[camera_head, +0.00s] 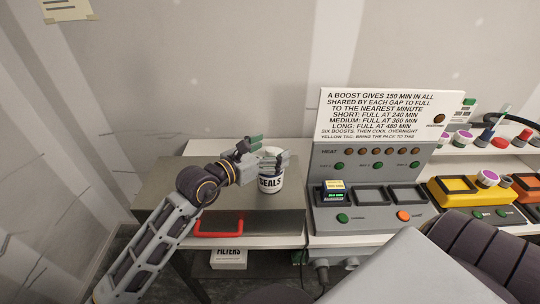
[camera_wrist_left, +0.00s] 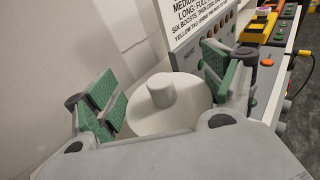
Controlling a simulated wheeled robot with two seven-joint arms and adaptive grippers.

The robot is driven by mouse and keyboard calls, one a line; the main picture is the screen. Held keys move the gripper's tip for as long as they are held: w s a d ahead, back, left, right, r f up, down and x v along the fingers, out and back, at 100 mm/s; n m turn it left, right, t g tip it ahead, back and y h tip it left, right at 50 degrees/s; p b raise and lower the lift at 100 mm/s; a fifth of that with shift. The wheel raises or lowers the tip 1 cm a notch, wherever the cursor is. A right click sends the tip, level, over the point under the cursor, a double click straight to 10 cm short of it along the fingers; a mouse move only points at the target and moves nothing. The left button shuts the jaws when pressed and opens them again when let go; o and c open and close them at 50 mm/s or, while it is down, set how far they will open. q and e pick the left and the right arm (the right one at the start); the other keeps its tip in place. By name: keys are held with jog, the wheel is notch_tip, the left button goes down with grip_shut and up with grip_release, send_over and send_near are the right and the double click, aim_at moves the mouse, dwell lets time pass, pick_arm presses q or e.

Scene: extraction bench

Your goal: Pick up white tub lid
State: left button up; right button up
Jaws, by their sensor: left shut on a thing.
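The white tub (camera_head: 270,182), marked SEALS, stands on the grey box top left of the heat panel. My left gripper (camera_head: 267,151) is at the top of the tub, its fingers on both sides. In the left wrist view the white tub lid (camera_wrist_left: 172,119), round with a raised knob (camera_wrist_left: 160,90), sits between the green finger pads. The gripper is shut on the lid. The fingers partly hide the lid in the head view, and I cannot tell whether it rests on the tub. My right gripper is not in view.
The grey heat panel (camera_head: 360,222) with buttons and slots stands right of the tub, a printed sign (camera_head: 375,112) behind it. A yellow unit (camera_head: 455,190) is farther right. A red handle (camera_head: 218,232) is on the grey box's front. A white FILTERS box (camera_head: 229,259) sits below.

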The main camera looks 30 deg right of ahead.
aim_at(270, 149)
pick_arm(q)
jog(key=shift+r, duration=0.1)
jog(key=shift+r, duration=0.45)
notch_tip(270, 149, up, 17)
jog(key=b, duration=0.2)
jog(key=shift+f, duration=0.15)
dwell(0.6)
